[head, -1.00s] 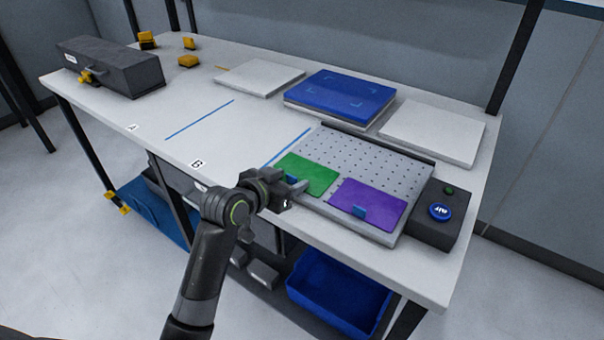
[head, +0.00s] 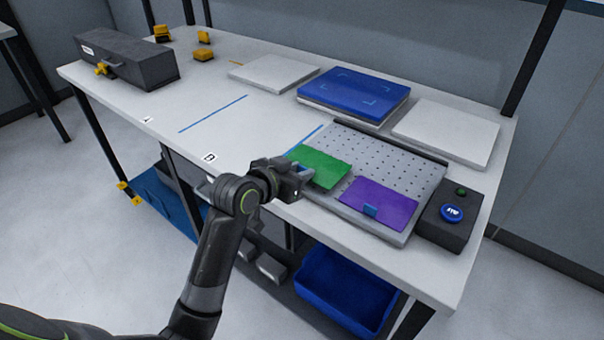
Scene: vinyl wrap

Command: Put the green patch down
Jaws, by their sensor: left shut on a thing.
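The green patch (head: 322,165) is a flat rectangle at the left front of the perforated grey plate (head: 405,165). My left gripper (head: 305,172) is shut on its near left edge, by a small blue tab. The patch looks slightly raised above the plate, though the gap is hard to judge. A purple patch (head: 380,203) with a blue tab lies on the plate to the right, apart from the green one. My right gripper is not in view.
A dark box with a blue button (head: 452,212) stands right of the plate. A blue pad (head: 353,90) lies behind it, between white slabs (head: 446,132) (head: 273,73). A dark case (head: 125,62) and yellow blocks (head: 203,54) stand far left. The table (head: 190,110) is clear around the blue lines.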

